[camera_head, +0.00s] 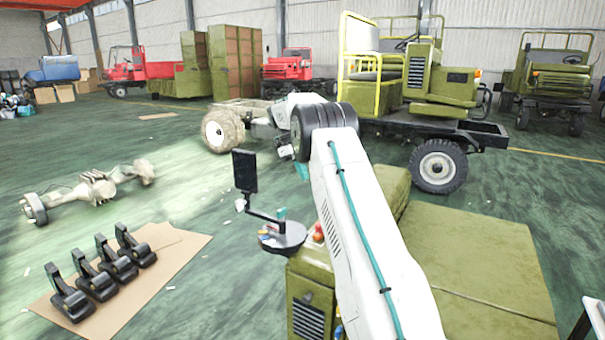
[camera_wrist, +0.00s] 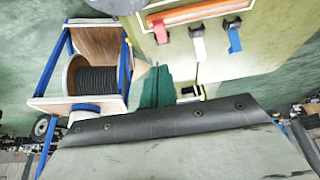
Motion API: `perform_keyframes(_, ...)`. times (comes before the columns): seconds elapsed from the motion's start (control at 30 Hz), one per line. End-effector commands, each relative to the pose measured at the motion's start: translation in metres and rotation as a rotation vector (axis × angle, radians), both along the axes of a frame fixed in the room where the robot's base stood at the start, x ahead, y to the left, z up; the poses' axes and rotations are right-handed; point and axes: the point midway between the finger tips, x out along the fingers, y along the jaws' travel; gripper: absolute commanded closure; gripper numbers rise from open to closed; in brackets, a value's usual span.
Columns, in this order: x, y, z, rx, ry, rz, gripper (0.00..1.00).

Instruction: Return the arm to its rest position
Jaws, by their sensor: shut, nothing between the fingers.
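My white arm (camera_head: 350,215) with a teal cable rises from the bottom right of the head view and bends at a black joint. My gripper (camera_head: 302,171) hangs small beyond that joint, its teal tip partly hidden by the arm. It is shut and empty, out over the floor side of the olive body. In the wrist view a dark teal part shows near the middle, and I cannot tell for sure whether it is a finger.
Black pedals (camera_head: 97,274) lie on cardboard (camera_head: 165,272) at left, near an axle (camera_head: 98,188). A bare chassis (camera_head: 228,127) and an olive truck (camera_head: 440,90) stand ahead. The wrist view shows a cable reel (camera_wrist: 97,80) and a panel with hanging tools (camera_wrist: 197,42).

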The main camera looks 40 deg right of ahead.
Motion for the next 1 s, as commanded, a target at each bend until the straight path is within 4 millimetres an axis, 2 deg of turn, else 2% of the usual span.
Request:
perform_keyframes(0.57, 0.0, 0.0, 0.0, 0.017, 0.004, 0.041, 1.0)
perform_keyframes(0.67, 0.003, -0.001, -0.002, 0.062, 0.007, 0.159, 1.0)
perform_keyframes(0.83, -0.01, 0.011, -0.037, 0.248, 0.062, 0.487, 1.0)
perform_keyframes(0.93, -0.026, 0.031, -0.037, 0.362, 0.078, 0.71, 1.0)
perform_keyframes(1.0, -0.039, 0.052, -0.029, 0.44, 0.081, 0.881, 1.0)
